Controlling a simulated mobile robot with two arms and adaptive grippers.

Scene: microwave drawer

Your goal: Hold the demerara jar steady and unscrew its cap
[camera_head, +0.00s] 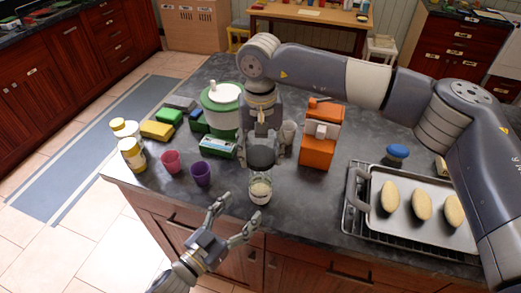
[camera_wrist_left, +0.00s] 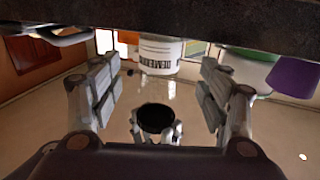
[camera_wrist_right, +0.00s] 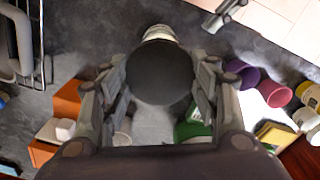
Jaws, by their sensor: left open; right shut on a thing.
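The demerara jar (camera_head: 260,192) stands upright and uncapped near the counter's front edge, with pale contents showing. Its label shows upside down in the left wrist view (camera_wrist_left: 162,52). My right gripper (camera_head: 262,150) is shut on the dark round cap (camera_head: 261,157) and holds it above the jar, apart from it. The cap fills the middle of the right wrist view (camera_wrist_right: 160,72), hiding part of the jar (camera_wrist_right: 160,34). In the left wrist view the cap (camera_wrist_left: 157,118) is clear of the jar. My left gripper (camera_head: 236,217) is open and empty, just in front of the jar, not touching it.
A purple cup (camera_head: 201,174) and a pink cup (camera_head: 171,162) stand left of the jar. An orange box (camera_head: 320,140) stands behind right. A baking tray (camera_head: 440,236) with loaves lies on the right. A green-and-white canister (camera_head: 222,105) stands behind.

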